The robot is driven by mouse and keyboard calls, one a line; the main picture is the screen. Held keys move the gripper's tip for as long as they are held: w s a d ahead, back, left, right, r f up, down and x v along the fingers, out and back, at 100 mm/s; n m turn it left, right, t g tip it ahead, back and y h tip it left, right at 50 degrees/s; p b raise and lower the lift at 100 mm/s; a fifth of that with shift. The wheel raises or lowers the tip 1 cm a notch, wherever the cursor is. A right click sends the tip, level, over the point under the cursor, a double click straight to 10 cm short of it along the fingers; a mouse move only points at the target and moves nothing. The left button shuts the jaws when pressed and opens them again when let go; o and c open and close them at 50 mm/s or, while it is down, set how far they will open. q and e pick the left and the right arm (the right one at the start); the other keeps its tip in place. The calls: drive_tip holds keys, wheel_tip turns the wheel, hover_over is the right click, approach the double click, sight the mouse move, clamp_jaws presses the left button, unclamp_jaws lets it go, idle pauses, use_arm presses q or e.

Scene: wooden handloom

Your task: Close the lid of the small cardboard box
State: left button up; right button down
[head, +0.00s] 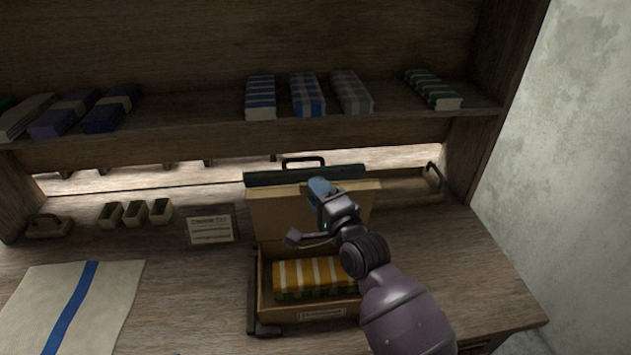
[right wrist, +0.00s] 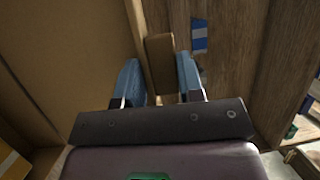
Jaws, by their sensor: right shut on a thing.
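The small cardboard box (head: 265,290) stands on the table with a folded yellow-and-white striped cloth (head: 312,275) inside. Its lid (head: 275,208) stands up at the back of the box, open. My right gripper (head: 318,188) is at the lid's upper part, right of its middle, and hides some of it. In the right wrist view, the two blue fingers (right wrist: 159,85) are on either side of a brown tab (right wrist: 160,60) at the edge of the lid (right wrist: 75,50). My left gripper is not in view.
A dark green case (head: 262,179) with a handle stands close behind the lid. A small label card (head: 210,230) and several small bins (head: 135,213) are to the left. A cloth with a blue stripe (head: 45,300) lies at the front left. A shelf (head: 200,125) with folded cloths runs above.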

use_arm(q)
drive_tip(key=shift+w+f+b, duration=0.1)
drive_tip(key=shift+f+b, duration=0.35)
drive_tip(key=shift+b, duration=0.05)
use_arm(e)
drive_tip(key=s, duration=0.1)
drive_tip(key=s+f, duration=0.1)
drive_tip(key=s, duration=0.1)
drive_tip(key=shift+d+f, duration=0.2)
drive_tip(key=shift+d, duration=0.1)
use_arm(q)
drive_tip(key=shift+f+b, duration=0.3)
drive_tip(key=shift+b, duration=0.05)
use_arm(e)
drive_tip(key=shift+s+d+f+t+y, duration=0.1)
drive_tip(key=shift+s+f+t+y, duration=0.15)
drive_tip(key=shift+s+y, duration=0.2)
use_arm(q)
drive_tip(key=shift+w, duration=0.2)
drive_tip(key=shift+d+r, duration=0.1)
use_arm(e)
drive_tip(key=shift+s+n, duration=0.2)
drive_tip(key=shift+n, duration=0.1)
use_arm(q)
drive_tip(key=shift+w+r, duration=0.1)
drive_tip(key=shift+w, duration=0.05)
use_arm(e)
drive_tip(key=c, duration=0.9)
unclamp_jaws()
